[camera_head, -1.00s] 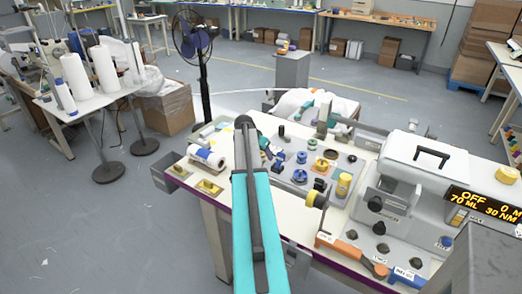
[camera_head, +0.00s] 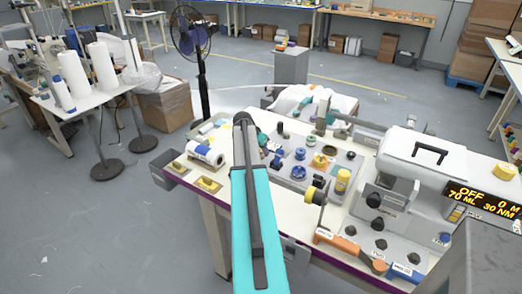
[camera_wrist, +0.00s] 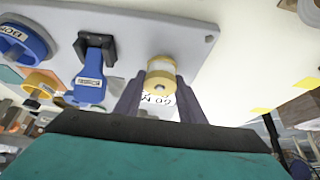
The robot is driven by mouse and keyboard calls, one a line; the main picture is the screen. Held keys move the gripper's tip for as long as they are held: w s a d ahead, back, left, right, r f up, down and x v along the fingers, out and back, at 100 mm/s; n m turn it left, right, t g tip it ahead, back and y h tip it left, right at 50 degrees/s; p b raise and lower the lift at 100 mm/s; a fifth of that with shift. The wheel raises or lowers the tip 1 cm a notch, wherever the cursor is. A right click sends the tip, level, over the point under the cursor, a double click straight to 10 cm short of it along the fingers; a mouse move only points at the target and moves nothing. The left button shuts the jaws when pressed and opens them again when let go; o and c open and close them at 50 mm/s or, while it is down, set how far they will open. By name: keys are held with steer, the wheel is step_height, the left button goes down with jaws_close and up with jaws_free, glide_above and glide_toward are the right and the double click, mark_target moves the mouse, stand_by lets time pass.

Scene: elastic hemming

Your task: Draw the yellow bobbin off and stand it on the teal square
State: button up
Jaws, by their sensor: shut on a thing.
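In the wrist view a yellow bobbin (camera_wrist: 161,75) sits between the two dark fingers of my gripper (camera_wrist: 159,98), which is shut on it. Its round end faces the camera. A grey plate (camera_wrist: 190,42) lies behind it, and I cannot tell whether the bobbin touches that plate or anything on it. A white surface with dark lettering shows just below the bobbin.
Blue parts (camera_wrist: 90,82) stand beside my gripper on the plate. In the head view, blue spools (camera_head: 299,172), a yellow cylinder (camera_head: 342,180) and a yellow-and-black part (camera_head: 314,194) are close by. A white machine (camera_head: 424,168) stands right; a blue-ended roll (camera_head: 205,154) lies left.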

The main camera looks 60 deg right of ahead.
steer(key=shift+r+p, duration=1.15)
steer(key=shift+r, duration=1.8)
steer(key=shift+r+p, duration=0.7)
steer(key=shift+r, duration=1.25)
